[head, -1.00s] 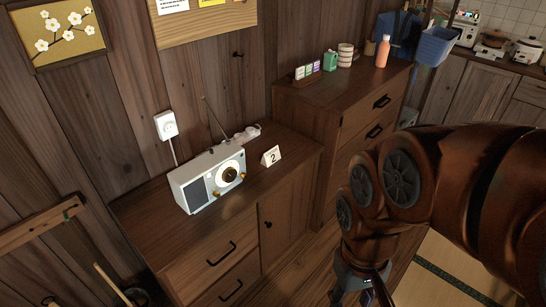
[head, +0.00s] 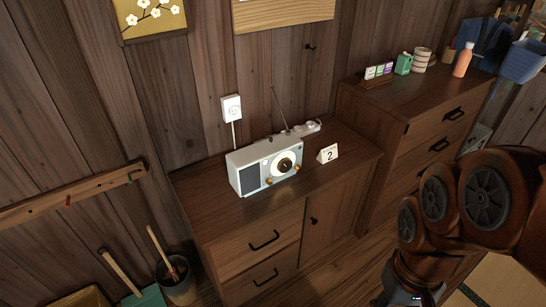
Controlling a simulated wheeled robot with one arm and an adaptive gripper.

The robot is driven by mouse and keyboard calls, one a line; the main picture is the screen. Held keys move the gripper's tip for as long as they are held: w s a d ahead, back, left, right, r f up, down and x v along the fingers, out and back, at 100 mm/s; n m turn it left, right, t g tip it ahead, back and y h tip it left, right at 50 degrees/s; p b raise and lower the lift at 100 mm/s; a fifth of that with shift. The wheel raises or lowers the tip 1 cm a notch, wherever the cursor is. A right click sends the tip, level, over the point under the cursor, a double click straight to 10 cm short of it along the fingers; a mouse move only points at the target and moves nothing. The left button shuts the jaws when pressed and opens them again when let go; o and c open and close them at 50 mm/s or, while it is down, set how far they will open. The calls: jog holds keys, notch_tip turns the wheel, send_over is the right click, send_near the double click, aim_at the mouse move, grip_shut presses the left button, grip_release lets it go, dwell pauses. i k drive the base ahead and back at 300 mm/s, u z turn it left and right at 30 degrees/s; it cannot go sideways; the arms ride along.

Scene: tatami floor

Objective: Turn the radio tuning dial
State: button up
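A white radio (head: 265,164) with a dark speaker grille and a raised antenna stands upright on a brown wooden cabinet (head: 215,212). Its round tuning dial (head: 285,164), pale with a dark centre, is on the right half of its front. Small gold knobs sit low beside the dial. My arm is at the lower right, well apart from the radio. Only the upper part of my gripper shows at the bottom edge; its fingertips are out of the picture.
A card marked 2 (head: 328,153) and a power strip (head: 306,128) are on the cabinet right of the radio. A taller chest (head: 420,128) stands to the right with a bottle (head: 463,60) and cups. A bucket (head: 178,280) stands at lower left.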

aim_at(285, 165)
jog(key=z, duration=0.05)
jog(key=k, duration=1.2)
jog(key=u, duration=0.85)
jog(key=i, duration=1.35)
jog(key=z, duration=0.8)
